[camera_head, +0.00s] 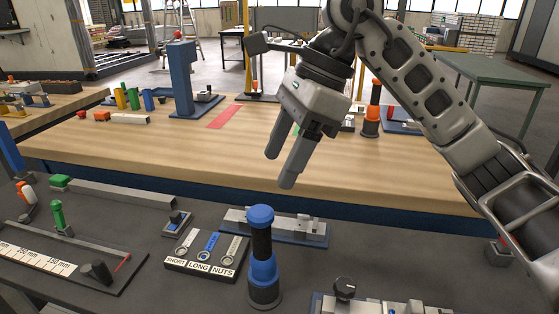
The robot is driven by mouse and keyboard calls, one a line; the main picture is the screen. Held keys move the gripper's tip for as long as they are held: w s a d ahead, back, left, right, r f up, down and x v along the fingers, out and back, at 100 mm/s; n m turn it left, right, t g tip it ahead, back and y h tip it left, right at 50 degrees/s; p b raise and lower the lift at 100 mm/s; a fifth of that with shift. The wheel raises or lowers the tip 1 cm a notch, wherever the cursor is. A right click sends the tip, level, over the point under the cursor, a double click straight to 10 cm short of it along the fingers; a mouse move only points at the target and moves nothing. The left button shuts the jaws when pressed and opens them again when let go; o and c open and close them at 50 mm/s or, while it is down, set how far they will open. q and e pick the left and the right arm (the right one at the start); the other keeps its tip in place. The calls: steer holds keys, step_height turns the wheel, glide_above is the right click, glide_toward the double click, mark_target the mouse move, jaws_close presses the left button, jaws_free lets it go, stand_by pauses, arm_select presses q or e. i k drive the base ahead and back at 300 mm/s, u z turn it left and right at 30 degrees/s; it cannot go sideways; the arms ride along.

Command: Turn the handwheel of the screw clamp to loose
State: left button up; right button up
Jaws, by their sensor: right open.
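My right gripper (280,167) hangs in the air near the middle of the view, with its two fingers apart and nothing between them. It appears above the front edge of the wooden table. I cannot tell for sure which thing is the screw clamp. A black knob (345,287) stands on a fixture at the bottom edge, below and right of the gripper and apart from it. That fixture is partly cut off. A grey block fixture on a blue plate (310,238) lies on the dark bench below the gripper. My left gripper is not in view.
A black and blue cylinder (262,270) stands upright on the dark bench. A labelled tray (200,266) with rings is left of it. A blue post (181,78) and an orange and black cylinder (372,110) stand on the wooden table (140,160), whose middle is mostly clear.

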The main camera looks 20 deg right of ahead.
mark_target(344, 289)
steer(key=k, duration=1)
